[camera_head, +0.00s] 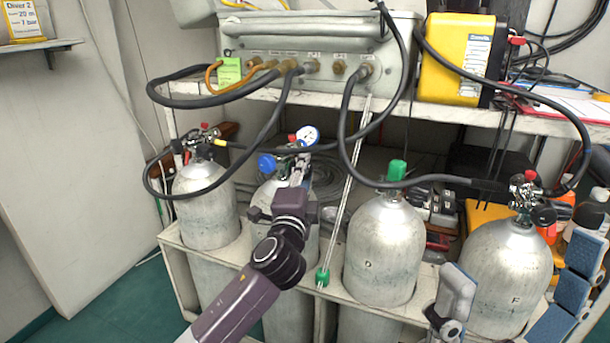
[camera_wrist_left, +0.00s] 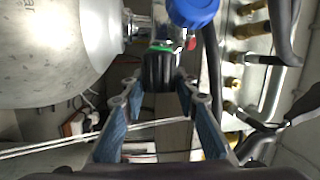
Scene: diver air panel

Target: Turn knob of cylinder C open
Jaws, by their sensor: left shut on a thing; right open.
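The second cylinder from the left (camera_head: 266,195) carries a valve with a blue cap (camera_head: 267,163) and a white-faced gauge (camera_head: 308,135); its letter is hidden. My left gripper (camera_head: 299,165) is at this valve from the front. In the left wrist view its blue-padded fingers (camera_wrist_left: 160,85) are closed on both sides of a black knob (camera_wrist_left: 158,72) with a green ring. The blue cap shows just above the knob in that view (camera_wrist_left: 193,10), and the cylinder body (camera_wrist_left: 50,50) is at left. My right gripper (camera_head: 522,268) is open and empty, low at the right in front of cylinder F.
Cylinder D (camera_head: 384,250) with a green cap, cylinder F (camera_head: 507,280) and a leftmost cylinder (camera_head: 205,205) stand in the same rack. Black hoses hang from the grey air panel (camera_head: 310,75) around the valves. A yellow box (camera_head: 458,60) sits on the shelf.

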